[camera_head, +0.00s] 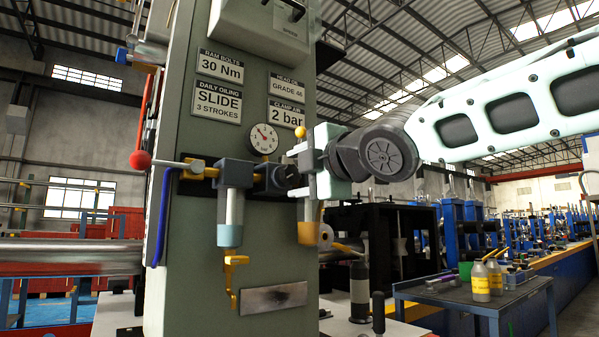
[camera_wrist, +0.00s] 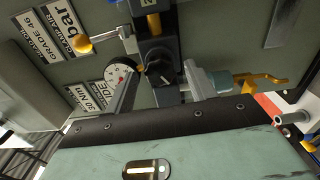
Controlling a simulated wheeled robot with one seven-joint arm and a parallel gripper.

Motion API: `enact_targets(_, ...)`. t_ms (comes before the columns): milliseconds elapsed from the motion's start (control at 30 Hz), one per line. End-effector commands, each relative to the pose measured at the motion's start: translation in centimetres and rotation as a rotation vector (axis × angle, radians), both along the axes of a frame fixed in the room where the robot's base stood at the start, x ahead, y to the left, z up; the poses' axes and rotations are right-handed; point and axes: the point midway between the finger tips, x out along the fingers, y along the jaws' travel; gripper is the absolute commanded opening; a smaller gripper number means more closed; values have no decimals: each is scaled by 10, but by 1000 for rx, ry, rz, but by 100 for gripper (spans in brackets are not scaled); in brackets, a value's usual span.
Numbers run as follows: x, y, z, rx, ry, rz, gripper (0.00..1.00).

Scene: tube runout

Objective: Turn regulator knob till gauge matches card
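The regulator knob (camera_head: 287,176) is a dark round knob on the air unit on the green column. In the wrist view the knob (camera_wrist: 163,72) sits between the two fingers of my gripper (camera_wrist: 164,66), which are spread, with a gap seeming to show beside it. In the head view my gripper (camera_head: 307,170) is just right of the knob. The round white gauge (camera_head: 264,139) is above the knob; its red needle points up-left, and its numbers are too small to read. It also shows in the wrist view (camera_wrist: 122,75), partly hidden by a finger. The clamp air card (camera_head: 287,115) reads 2 bar.
Other cards, 30 Nm (camera_head: 220,67), slide 3 strokes (camera_head: 217,102) and grade 46 (camera_head: 291,87), are on the column. A filter bowl (camera_head: 230,235) and a yellow drain lever (camera_head: 233,275) hang left of the knob. A red-ball lever (camera_head: 140,160) sticks out left.

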Motion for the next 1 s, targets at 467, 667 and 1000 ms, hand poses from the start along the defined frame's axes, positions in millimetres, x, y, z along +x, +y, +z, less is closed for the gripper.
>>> enact_targets(467,-14,-9,3,-3,-2,0,55)
enact_targets(667,-30,-19,3,-3,-2,0,55)
enact_targets(1000,-50,-33,1,-2,-2,0,55)
